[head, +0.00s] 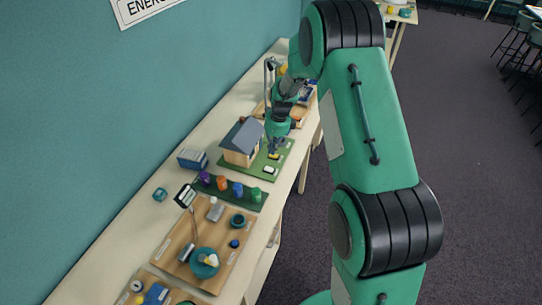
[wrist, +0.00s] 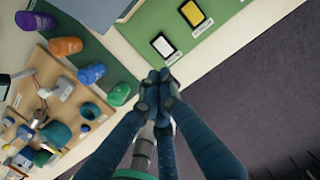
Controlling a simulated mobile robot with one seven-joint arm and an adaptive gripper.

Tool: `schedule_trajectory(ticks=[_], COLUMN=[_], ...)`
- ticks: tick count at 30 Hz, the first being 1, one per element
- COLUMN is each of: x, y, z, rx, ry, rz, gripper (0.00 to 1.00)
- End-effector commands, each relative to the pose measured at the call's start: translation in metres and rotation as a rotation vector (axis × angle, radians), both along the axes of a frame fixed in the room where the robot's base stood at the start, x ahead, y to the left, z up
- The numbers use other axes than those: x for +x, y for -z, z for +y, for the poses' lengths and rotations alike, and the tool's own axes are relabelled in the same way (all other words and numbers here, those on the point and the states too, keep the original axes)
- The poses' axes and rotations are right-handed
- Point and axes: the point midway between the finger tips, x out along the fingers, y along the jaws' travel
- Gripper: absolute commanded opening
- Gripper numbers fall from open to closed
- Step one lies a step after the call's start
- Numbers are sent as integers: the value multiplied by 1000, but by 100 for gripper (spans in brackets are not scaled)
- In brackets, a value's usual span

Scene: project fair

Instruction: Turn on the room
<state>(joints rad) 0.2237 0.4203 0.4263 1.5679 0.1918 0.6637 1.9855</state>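A model house (head: 241,143) with a grey roof stands on a green board (head: 256,179) on the long table. Two small plates with dark frames lie on the board's front part. The white plate (head: 269,169) shows in the wrist view (wrist: 163,46), and the yellow plate (head: 274,156) shows there too (wrist: 192,13). Each has a small label beside it, too blurred to read. My gripper (wrist: 158,90) has its fingers drawn together with nothing visible between them. In the head view my gripper (head: 273,143) is near the yellow plate; its height above the board is unclear.
Several coloured containers (head: 222,184) stand in a row on a dark green strip closer to me. A blue box (head: 192,159) stands by the wall. The table's front edge borders dark carpet.

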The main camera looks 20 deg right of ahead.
Motion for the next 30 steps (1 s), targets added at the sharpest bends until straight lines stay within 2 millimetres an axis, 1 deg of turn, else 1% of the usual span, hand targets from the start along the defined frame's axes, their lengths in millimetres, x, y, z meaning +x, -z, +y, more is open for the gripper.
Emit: schedule_trajectory(ticks=[3, 7, 20, 30], x=[-1, -1, -1, 5], y=[-9, -13, -13, -14], z=[-1, -1, -1, 5], rx=[0, 0, 0, 0], ry=[0, 0, 0, -1], rz=[0, 0, 0, -3], gripper=[0, 0, 0, 0])
